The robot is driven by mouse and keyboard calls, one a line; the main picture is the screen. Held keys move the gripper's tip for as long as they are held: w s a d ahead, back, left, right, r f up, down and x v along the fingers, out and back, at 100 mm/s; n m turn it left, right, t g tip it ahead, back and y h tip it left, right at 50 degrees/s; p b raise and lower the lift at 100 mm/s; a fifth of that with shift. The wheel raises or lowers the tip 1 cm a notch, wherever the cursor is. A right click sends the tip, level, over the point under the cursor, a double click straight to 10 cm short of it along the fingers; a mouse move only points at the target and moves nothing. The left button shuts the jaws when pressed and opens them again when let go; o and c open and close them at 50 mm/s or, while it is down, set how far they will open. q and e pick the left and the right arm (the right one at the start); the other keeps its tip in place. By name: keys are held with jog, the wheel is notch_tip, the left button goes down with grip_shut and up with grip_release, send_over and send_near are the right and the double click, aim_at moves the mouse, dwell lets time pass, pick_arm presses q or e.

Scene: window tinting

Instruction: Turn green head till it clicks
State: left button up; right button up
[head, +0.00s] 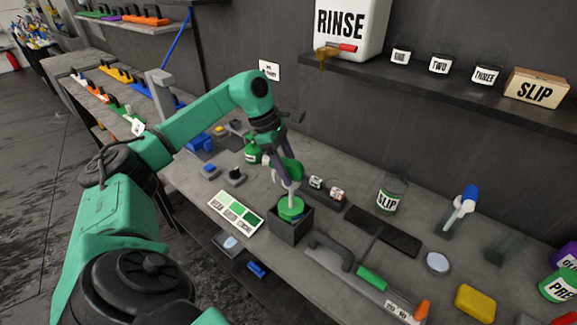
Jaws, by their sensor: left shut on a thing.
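The green head (291,209) is a round green piece at the top of a dark square holder (289,228) on the bench. My left gripper (290,195) reaches down from above and is shut on the green head. The fingers hide part of it, and whatever is below it inside the holder is hidden. My right gripper is not in the head view.
A card with green shades (236,210) lies just left of the holder. A green bottle (252,153) stands behind my wrist. Small labelled pots (316,182), a SLIP jar (390,192), dark pads (399,240) and a long tool (345,280) lie to the right.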

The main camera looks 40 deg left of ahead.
pick_arm(q)
jog(key=o, duration=1.4)
jog(key=shift+o, duration=0.2)
jog(key=shift+a+r, duration=0.15)
jog(key=shift+r, duration=0.15)
jog(key=v, duration=0.8)
jog(key=shift+r, duration=0.25)
jog(key=p+v, duration=0.1)
jog(key=v, duration=0.4)
jog(key=shift+s+a+r, duration=0.15)
jog(key=shift+s+a, duration=0.05)
jog(key=shift+a, duration=0.05)
